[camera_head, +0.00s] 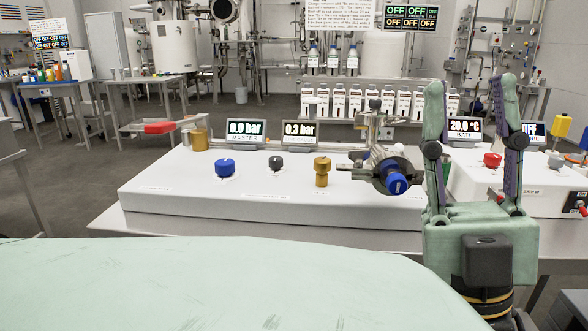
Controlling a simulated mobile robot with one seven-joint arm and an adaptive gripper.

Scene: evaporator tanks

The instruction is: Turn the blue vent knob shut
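Two blue knobs show in the head view. A blue knob (225,167) stands upright on the left of the white console (290,206). A second blue knob (397,187) faces forward on the end of a dark and metal valve body at the console's right. The labels are too small to tell which is the vent. My gripper (467,82) is at the right with its green fingers pointing up, spread apart and empty. It is in front of the console's right end, right of both knobs and touching neither.
A small black knob (276,162) and a brass fitting (321,171) stand between the blue knobs. A red-handled lever (160,128) juts out at the back left. Displays (247,133) line the back. Another white unit with a red knob (492,160) is behind my gripper.

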